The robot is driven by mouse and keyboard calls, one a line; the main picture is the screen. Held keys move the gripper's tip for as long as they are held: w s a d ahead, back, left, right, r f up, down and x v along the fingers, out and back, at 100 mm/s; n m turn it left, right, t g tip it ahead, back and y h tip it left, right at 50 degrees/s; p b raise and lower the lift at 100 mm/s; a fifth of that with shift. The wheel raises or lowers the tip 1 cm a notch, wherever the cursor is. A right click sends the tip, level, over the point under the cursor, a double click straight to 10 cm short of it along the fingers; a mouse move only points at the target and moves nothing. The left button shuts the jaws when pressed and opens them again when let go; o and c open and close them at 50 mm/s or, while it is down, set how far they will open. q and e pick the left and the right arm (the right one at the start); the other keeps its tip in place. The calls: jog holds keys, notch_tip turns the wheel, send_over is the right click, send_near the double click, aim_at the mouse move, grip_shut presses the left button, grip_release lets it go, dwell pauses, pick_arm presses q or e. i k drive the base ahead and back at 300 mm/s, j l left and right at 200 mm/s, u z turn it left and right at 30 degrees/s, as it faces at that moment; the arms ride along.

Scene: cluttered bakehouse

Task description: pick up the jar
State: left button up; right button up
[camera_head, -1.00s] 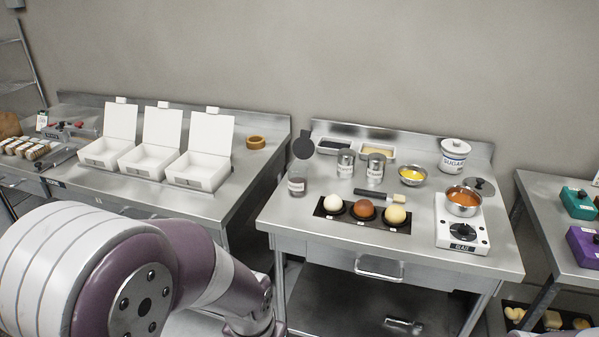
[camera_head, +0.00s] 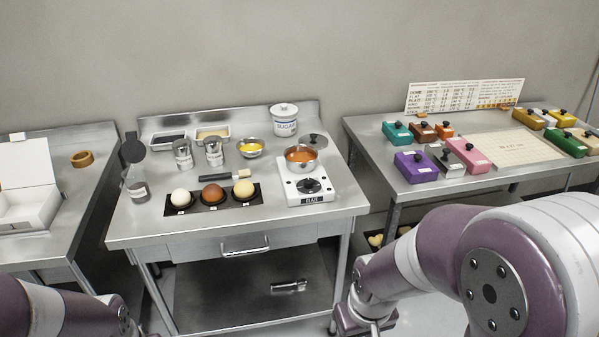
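A white lidded jar marked SUGAR (camera_head: 284,122) stands upright at the back of the middle steel table. A small clear glass jar (camera_head: 137,190) with a label and dark contents stands at that table's left edge, below a dark round disc. I cannot tell which of these the task means. My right arm comes in from the lower right; its end (camera_head: 366,320) is cut off by the bottom edge, in front of the table, and its fingers are not clear. My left arm shows at the lower left, its gripper below the frame. Both arms are well apart from the jars.
Coloured boxes crowd the right table; a white box stands left.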

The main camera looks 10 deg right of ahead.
aim_at(138, 186)
jog(key=i+l+u, duration=0.2)
jog(key=i+u, duration=0.2)
jog(key=i+l+u, duration=0.8)
jog(key=k+j, duration=0.05)
jog(key=k, duration=0.05)
